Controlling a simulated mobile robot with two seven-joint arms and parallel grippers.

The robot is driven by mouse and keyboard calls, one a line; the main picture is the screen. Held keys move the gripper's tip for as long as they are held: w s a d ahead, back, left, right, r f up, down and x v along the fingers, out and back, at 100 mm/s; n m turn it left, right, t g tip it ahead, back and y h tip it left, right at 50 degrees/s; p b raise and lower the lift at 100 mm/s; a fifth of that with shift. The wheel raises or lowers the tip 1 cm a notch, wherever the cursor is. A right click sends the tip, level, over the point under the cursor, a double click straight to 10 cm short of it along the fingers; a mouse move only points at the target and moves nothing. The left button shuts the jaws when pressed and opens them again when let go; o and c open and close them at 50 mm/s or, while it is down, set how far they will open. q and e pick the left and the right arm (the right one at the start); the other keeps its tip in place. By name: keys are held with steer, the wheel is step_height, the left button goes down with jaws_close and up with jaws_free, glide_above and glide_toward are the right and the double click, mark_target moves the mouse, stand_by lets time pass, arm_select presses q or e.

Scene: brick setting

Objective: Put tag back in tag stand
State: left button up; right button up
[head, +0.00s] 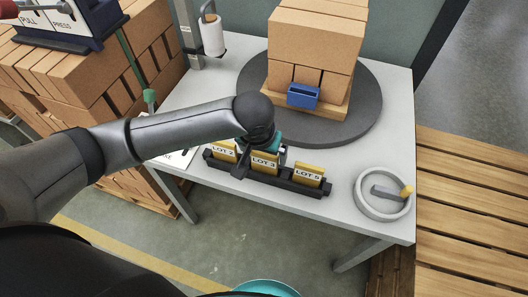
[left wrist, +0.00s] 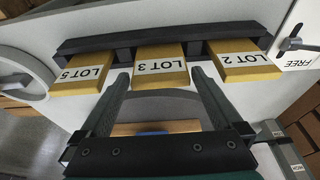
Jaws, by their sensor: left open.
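A black tag stand (head: 225,168) lies along the front of the grey table and holds three yellow tags, the LOT 2 tag (head: 222,151), the LOT 3 tag (head: 265,166) and the LOT 5 tag (head: 308,174). The left wrist view shows the stand (left wrist: 110,44) and the LOT 3 tag (left wrist: 160,72) too. My left gripper (left wrist: 160,78) is open, its fingertips on either side of the LOT 3 tag's near edge, with no clear contact. In the head view the left gripper (head: 262,162) partly covers the stand. My right gripper is out of view.
A round dark turntable (head: 355,115) bears a wooden pallet of bricks (head: 315,50) with a blue holder (head: 303,95) on its front. A paper roll (head: 212,37) stands at the back left.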

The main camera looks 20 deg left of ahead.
arm_select(q)
steer(key=shift+r, duration=0.25)
steer(key=p+v, duration=0.4)
steer(key=v, duration=0.7)
steer(key=shift+r, duration=0.4)
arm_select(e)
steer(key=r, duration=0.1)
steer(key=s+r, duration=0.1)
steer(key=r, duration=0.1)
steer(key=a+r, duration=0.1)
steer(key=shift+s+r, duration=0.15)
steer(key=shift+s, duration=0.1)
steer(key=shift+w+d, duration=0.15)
